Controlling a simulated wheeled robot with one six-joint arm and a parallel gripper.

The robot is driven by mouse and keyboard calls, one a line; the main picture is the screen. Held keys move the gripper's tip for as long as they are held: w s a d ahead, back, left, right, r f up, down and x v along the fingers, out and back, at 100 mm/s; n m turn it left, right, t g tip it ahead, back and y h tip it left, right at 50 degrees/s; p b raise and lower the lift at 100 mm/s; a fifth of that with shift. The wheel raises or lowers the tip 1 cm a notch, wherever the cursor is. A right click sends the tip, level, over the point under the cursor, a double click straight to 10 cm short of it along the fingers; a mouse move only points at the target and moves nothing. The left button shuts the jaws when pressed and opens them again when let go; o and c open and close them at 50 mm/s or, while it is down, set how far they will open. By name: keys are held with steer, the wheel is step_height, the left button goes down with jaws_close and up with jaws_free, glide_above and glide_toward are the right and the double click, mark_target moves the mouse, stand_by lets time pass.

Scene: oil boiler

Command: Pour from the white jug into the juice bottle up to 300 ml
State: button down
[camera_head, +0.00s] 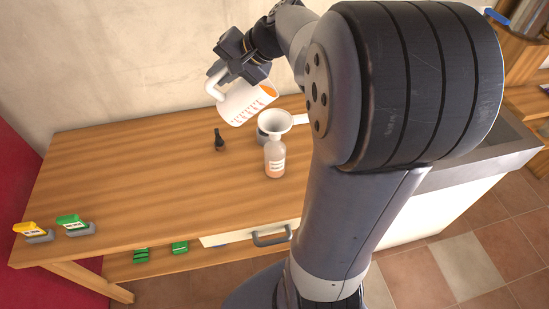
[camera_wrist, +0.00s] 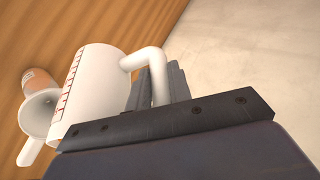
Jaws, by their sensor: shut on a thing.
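The white jug (camera_head: 245,102) has red measuring marks and orange contents at its mouth. My gripper (camera_head: 232,74) is shut on its handle and holds it tilted in the air, mouth to the right. The jug (camera_wrist: 92,90) and its handle also show in the wrist view, with my gripper (camera_wrist: 165,95) at the handle. The juice bottle (camera_head: 274,158) stands upright on the table, clear with a pale label and some orange liquid low down. A white funnel (camera_head: 274,122) sits over its neck. The jug's mouth is above and left of the funnel, and no stream is visible.
A small dark bottle (camera_head: 219,140) stands on the wooden table (camera_head: 150,165) left of the juice bottle. A grey round thing shows behind the funnel. The table's middle left is clear.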

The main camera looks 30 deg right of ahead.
steer(key=shift+d+y+b, duration=0.25)
steer(key=shift+y+b, duration=0.15)
steer(key=shift+b, duration=0.15)
steer(key=shift+s+d+f+t+y+b, duration=0.15)
steer(key=shift+d+f+t+y+b, duration=0.15)
steer(key=shift+b, duration=0.55)
stand_by(0.7)
steer(key=shift+s+d+r+m+t+y+b, duration=0.2)
steer(key=shift+d+m+t+y+b, duration=0.3)
steer(key=shift+b, duration=0.6)
stand_by(4.8)
